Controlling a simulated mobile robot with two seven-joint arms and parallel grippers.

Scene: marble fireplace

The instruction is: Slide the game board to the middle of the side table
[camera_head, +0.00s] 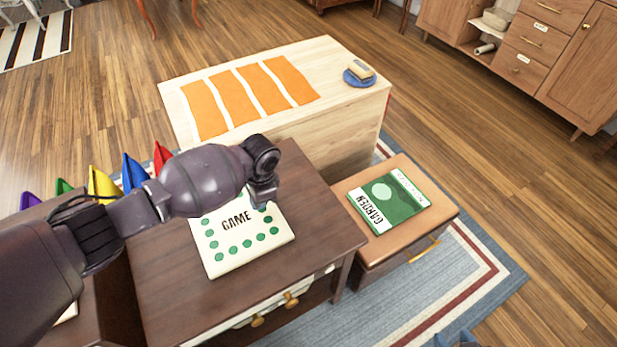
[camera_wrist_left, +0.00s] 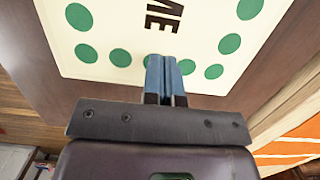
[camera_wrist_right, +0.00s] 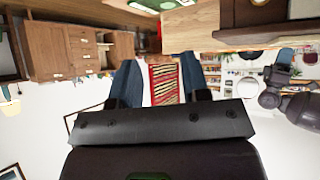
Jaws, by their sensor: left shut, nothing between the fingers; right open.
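The game board (camera_head: 238,238), white with green dots and the word GAME, lies flat on the dark wooden side table (camera_head: 320,235). My left arm covers its far part in the head view. In the left wrist view the board (camera_wrist_left: 105,25) fills the top, and my left gripper (camera_wrist_left: 163,62) is shut and empty, its fingertips over the board's dotted edge. I cannot tell whether they touch it. My right gripper (camera_head: 458,340) shows only its blue tips at the bottom of the head view. In the right wrist view it (camera_wrist_right: 160,75) is open and empty, away from the board.
A green GARDEN book (camera_head: 388,203) lies on a brown stool (camera_head: 440,208) right of the table. A pale wooden chest (camera_head: 335,75) with an orange striped cloth (camera_head: 235,98) stands behind. Several coloured pointed pieces (camera_head: 103,183) stand at the left. A blue rug (camera_head: 490,290) lies below.

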